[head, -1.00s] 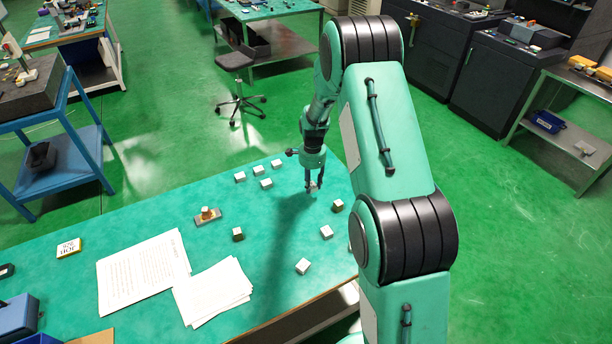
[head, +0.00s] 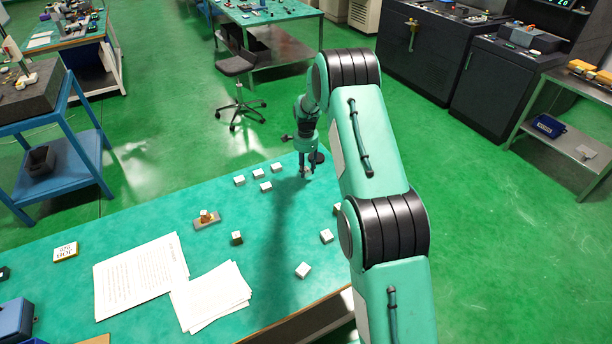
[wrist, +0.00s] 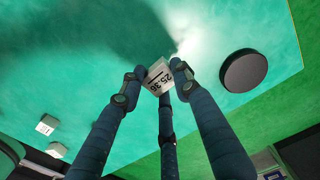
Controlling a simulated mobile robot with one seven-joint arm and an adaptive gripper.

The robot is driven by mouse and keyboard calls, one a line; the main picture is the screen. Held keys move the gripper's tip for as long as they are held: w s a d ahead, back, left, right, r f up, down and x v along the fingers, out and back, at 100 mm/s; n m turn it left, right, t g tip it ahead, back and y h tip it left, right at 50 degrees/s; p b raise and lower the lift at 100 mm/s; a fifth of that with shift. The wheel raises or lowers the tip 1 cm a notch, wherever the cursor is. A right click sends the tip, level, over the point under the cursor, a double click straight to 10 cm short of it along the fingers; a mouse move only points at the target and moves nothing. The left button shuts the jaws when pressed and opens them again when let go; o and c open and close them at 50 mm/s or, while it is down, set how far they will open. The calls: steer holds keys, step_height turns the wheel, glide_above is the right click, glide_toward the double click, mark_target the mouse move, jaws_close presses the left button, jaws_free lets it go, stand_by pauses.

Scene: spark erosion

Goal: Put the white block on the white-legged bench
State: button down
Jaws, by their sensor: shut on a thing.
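My gripper (head: 306,171) is over the far edge of the near teal table. In the wrist view its fingers (wrist: 159,80) are shut on a white block (wrist: 157,80) with dark printed digits, partly covered by the fingertips. I cannot tell whether the block touches the table. A bench with a white leg (head: 117,62) and a teal top stands at the far left. Another teal-topped bench (head: 262,14), with greyish legs, stands at the back centre.
Several other pale blocks (head: 265,186) lie on the near table (head: 130,215), with papers (head: 140,272) and a small brown-topped piece (head: 206,219). A black disc (wrist: 244,70) lies beside the gripper. A stool (head: 237,66) and blue-framed stand (head: 50,140) stand beyond, with green floor between.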

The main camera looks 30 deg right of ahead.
mark_target(306, 170)
steer(key=shift+f+b, duration=0.45)
steer(key=shift+f, duration=1.3)
steer(key=shift+f, duration=0.15)
steer(key=c, duration=1.3)
jaws_free()
step_height(306, 170, up, 12)
steer(key=shift+r+p, duration=0.15)
steer(key=shift+p, duration=1)
